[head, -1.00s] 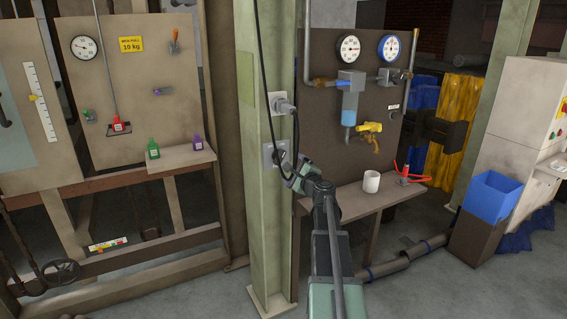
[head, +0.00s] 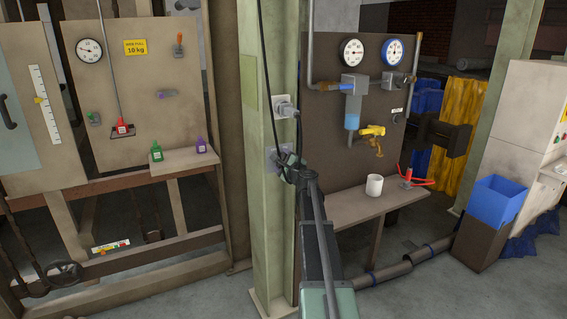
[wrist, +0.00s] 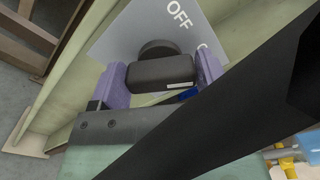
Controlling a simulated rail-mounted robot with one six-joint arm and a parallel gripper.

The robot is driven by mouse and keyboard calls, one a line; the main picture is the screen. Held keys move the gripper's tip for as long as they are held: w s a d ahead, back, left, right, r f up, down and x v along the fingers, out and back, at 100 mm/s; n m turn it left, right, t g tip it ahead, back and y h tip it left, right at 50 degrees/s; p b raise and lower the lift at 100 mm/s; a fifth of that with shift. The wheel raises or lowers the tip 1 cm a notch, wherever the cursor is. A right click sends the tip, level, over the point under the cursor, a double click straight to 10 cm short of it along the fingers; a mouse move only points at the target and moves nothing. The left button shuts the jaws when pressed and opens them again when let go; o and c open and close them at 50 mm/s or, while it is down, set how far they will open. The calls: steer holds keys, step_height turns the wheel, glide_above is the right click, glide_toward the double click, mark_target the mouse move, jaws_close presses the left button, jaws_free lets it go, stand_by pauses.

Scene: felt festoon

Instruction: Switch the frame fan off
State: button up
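The fan switch is a grey plate (wrist: 120,42) with white "OFF" lettering and a black knob (wrist: 160,68). In the head view the plate (head: 270,160) is on the pale green post, below the plug and mostly behind my gripper. My gripper (head: 287,166) is at the plate. In the wrist view its two purple fingers (wrist: 162,80) stand on either side of the knob and appear to touch both its sides. My gripper looks shut on the knob.
At right, a bench (head: 350,205) holds a white mug (head: 374,185). A yellow tap (head: 372,131) and gauges are on the brown panel.

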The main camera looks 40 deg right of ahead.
steer(key=c, duration=0.5)
steer(key=shift+o, duration=0.2)
steer(key=shift+n, duration=0.4)
steer(key=n, duration=0.5)
steer(key=shift+n, duration=0.3)
steer(key=n, duration=0.5)
steer(key=shift+f+n, duration=0.1)
steer(key=shift+n, duration=0.2)
steer(key=o, duration=0.9)
steer(key=shift+o, duration=0.2)
